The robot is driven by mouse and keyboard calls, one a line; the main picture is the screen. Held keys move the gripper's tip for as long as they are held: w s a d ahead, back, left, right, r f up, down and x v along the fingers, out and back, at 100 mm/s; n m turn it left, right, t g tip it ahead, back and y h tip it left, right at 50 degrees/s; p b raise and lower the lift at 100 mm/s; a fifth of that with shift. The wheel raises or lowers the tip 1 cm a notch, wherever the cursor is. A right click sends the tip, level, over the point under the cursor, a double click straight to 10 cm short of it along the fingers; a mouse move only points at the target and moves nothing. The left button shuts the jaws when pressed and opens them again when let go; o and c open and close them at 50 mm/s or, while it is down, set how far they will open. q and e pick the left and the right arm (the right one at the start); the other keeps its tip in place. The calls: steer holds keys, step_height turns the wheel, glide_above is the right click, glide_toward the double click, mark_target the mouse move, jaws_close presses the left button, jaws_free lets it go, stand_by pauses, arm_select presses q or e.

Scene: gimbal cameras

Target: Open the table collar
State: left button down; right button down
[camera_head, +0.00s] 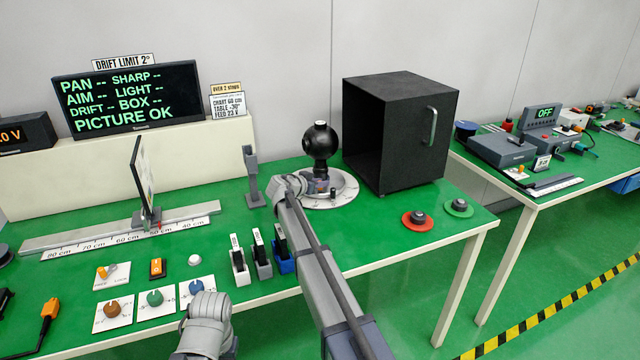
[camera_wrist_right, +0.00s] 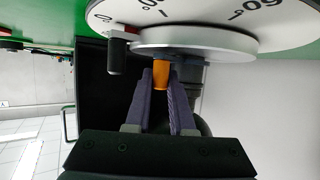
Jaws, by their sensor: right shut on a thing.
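The round white table with degree marks (camera_head: 345,190) stands on the green bench, a black ball-shaped camera head (camera_head: 320,141) above it. My right gripper (camera_head: 318,186) reaches its near side and hides part of it. In the right wrist view, my right gripper (camera_wrist_right: 165,85) is shut on a small orange lever (camera_wrist_right: 161,76) at the table collar, close against the grey disc (camera_wrist_right: 190,45) and the marked dial (camera_wrist_right: 240,14). A black knob with a red mark (camera_wrist_right: 117,58) sits beside the fingers. A grey link of my left arm shows at the bottom; its gripper is out of view.
A black open box with a handle (camera_head: 410,135) stands right behind the table. Red (camera_head: 420,218) and green (camera_head: 458,208) discs with knobs lie at the bench's right. Small upright blocks (camera_head: 262,255) stand left of my right arm. A chart on a rail (camera_head: 144,185) is farther left.

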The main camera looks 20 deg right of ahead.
stand_by(0.8)
steer(key=shift+s+d, duration=0.2)
steer(key=shift+d, duration=0.55)
steer(key=c, duration=0.8)
jaws_free()
steer(key=shift+o, duration=0.2)
